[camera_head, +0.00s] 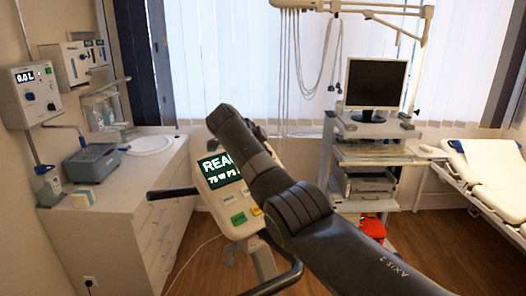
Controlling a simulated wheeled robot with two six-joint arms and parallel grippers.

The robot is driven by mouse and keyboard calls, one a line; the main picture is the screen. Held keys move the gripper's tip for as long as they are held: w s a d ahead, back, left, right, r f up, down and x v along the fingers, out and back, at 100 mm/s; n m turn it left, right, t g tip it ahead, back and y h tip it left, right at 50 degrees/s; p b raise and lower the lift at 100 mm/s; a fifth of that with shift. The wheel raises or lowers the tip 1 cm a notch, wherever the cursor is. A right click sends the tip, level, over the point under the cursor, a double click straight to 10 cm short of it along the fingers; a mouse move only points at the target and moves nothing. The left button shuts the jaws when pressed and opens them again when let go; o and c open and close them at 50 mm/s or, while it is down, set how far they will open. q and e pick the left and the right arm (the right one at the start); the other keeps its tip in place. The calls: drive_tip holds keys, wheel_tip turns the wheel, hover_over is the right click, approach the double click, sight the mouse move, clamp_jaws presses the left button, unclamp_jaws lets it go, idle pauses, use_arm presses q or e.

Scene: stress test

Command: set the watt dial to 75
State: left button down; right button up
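A white ergometer console (214,201) with black handlebars (172,192) stands in the middle. Green (238,219) and yellow (256,210) buttons are below the display. I see no watt dial; my dark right arm crosses the console's right side and may cover it. The arm reaches from the lower right to just above the display. Its gripper fingers do not show. My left arm and gripper are not in view.
A white counter (157,185) with a sink (153,144) and a grey box (91,163) is on the left. A wall unit (31,92) hangs above. A monitor (375,84) on a cart (378,127) and a bed (489,176) are on the right.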

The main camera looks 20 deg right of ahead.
drive_tip(key=shift+f, duration=0.15)
drive_tip(key=o, duration=1)
drive_tip(key=shift+a, duration=0.15)
drive_tip(key=shift+s+a+r+b, duration=0.2)
drive_tip(key=shift+r+b, duration=0.15)
drive_tip(key=shift+b, duration=0.1)
drive_tip(key=b+v, duration=0.4)
drive_tip(key=v, duration=0.3)
drive_tip(key=shift+a+f, duration=0.1)
drive_tip(key=shift+a, duration=0.05)
drive_tip(key=b+v, duration=0.1)
drive_tip(key=v, duration=0.8)
drive_tip(key=shift+r+b, duration=0.25)
drive_tip(key=shift+b, duration=0.15)
